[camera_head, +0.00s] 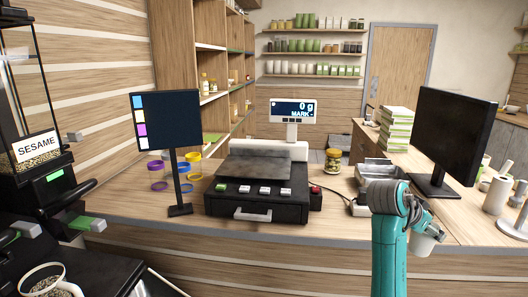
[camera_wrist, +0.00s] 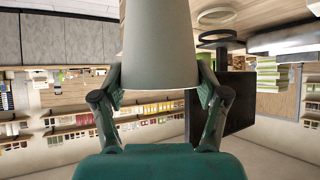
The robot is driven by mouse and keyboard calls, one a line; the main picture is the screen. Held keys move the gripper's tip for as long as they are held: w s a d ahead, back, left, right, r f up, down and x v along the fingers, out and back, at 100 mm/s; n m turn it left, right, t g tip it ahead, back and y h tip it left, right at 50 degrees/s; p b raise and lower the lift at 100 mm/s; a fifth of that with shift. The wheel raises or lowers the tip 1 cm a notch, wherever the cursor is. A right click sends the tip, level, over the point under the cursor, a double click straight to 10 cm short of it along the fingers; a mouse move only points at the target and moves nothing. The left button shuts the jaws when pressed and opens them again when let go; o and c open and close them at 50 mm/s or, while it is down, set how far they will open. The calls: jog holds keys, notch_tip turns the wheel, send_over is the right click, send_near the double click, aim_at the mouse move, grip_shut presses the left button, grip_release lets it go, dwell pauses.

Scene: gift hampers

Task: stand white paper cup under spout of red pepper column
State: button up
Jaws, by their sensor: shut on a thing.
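My gripper (camera_wrist: 160,76) is shut on the white paper cup (camera_wrist: 160,40), one finger on each side of its wall in the wrist view. In the head view the cup (camera_head: 424,246) shows at the lower right, beside my teal arm and over the counter's front side, tilted. Part of the cup is hidden behind my arm and gripper. No red pepper column can be made out in either view. The only labelled column in view is the sesame column (camera_head: 38,148) at the far left.
A scale (camera_head: 257,185) stands mid-counter, with a dark screen (camera_head: 168,120) to its left and a black monitor (camera_head: 455,135) at right. A jar (camera_head: 333,161) and metal trays (camera_head: 380,170) sit between. A white container (camera_head: 45,278) with grains is at lower left.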

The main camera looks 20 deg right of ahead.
jog(key=w+a+f+n+t+y, duration=0.2)
jog(key=w+a+f+n+t, duration=0.35)
jog(key=a+f, duration=0.65)
jog(key=w+a+f+n+t+y, duration=0.3)
jog(key=w+a+f+n, duration=0.45)
jog(key=f, duration=0.75)
jog(key=s+a+f+n+t+y, duration=0.1)
jog(key=s+a+f, duration=0.3)
jog(key=a+f, duration=0.5)
jog(key=s+a+f+n+t+y, duration=0.1)
jog(key=s+a+f+n+y, duration=0.3)
jog(key=a+f, duration=0.6)
jog(key=s+a, duration=0.1)
jog(key=a, duration=0.4)
jog(key=shift+a+y, duration=0.15)
jog(key=shift+y, duration=0.15)
